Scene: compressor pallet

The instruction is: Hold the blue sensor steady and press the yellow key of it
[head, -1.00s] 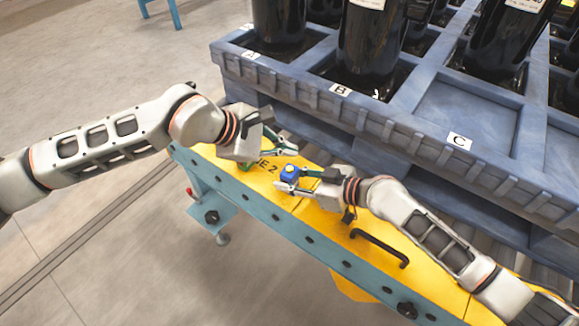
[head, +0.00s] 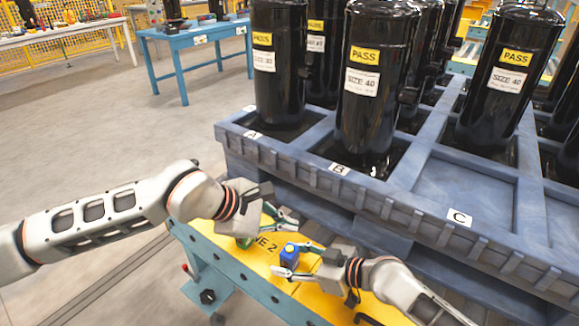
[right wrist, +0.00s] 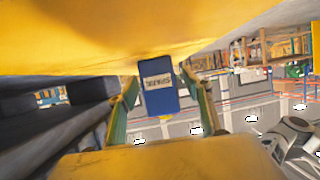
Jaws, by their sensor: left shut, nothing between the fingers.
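The blue sensor (head: 289,258) stands upright in the head view, with its yellow key (head: 290,247) on top. My right gripper (head: 294,261) is shut on the sensor, with one finger on each side. I cannot tell whether the sensor touches the yellow cover (head: 262,262). My left gripper (head: 297,224) is shut and empty. Its fingertips are just above and behind the sensor in the picture, apart from the key.
A blue-grey pallet (head: 330,178) with black compressors (head: 374,90) stands close behind both grippers. A small green item (head: 244,243) is partly hidden below my left gripper. A blue table (head: 190,40) stands far back. Open floor lies at the left.

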